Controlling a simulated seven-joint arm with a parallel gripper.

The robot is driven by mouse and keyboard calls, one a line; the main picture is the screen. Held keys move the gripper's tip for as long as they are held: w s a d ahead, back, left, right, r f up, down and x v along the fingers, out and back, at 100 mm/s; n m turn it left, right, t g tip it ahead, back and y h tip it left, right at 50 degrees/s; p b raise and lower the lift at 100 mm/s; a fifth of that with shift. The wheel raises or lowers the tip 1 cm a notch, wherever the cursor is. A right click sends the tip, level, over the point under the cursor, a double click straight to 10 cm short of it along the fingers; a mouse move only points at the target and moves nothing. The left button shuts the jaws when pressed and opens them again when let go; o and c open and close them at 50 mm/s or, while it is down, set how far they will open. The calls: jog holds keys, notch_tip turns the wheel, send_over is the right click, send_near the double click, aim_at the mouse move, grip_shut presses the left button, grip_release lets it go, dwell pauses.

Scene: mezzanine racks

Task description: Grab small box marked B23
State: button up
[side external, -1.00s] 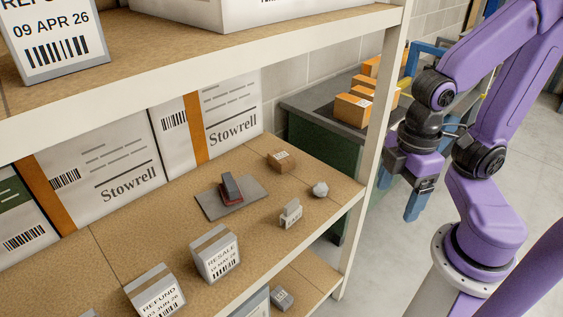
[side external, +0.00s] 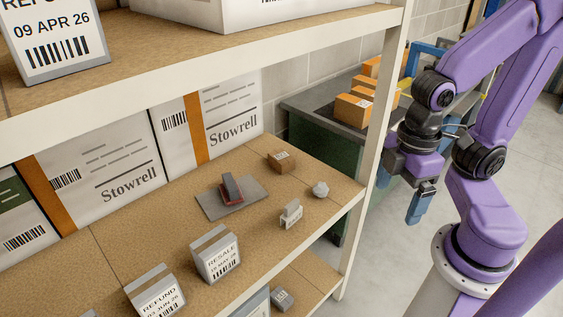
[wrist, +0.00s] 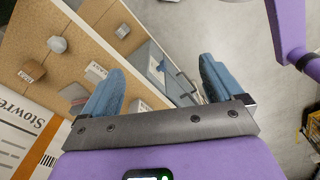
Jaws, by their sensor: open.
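A small brown cardboard box (side external: 281,160) with a white label sits on the middle shelf board, near its back right end. It also shows at the left of the wrist view (wrist: 32,71); its label is too small to read surely as B23. My gripper (side external: 419,206) hangs outside the rack, to the right of the shelf post, with blue fingers pointing down and apart from the box. In the wrist view my gripper (wrist: 160,67) has its two blue fingers spread wide with nothing held between them.
A white rack post (side external: 382,130) stands between my arm and the shelf. Orange boxes (side external: 352,108) lie behind.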

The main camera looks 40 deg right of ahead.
jog(key=w+a+m+g+y, duration=0.2)
jog(key=w+a+m+y, duration=0.2)
jog(key=a+m, duration=0.45)
jog(key=w+a+m+g+y, duration=0.25)
jog(key=w+a+m, duration=0.25)
jog(key=a+m, duration=0.35)
jog(key=w+a+m+t+y, duration=0.2)
jog(key=w+m+t, duration=0.3)
jog(key=w+m, duration=0.35)
jog(key=w+a+m+t+y, duration=0.3)
jog(key=w+m+t, duration=0.1)
jog(key=w+m, duration=0.5)
jog(key=m+t+h, duration=0.9)
jog(key=m+h, duration=0.5)
jog(key=m, duration=0.2)
send_near(280, 158)
jog(key=w+f, duration=0.1)
jog(key=w+d+f, duration=0.1)
jog(key=w, duration=0.1)
jog(key=w+d+f, duration=0.1)
jog(key=w, duration=0.1)
jog(key=shift+d, duration=0.15)
jog(key=shift+x, duration=2.85)
jog(key=shift+r, duration=0.1)
jog(key=shift+c, duration=0.3)
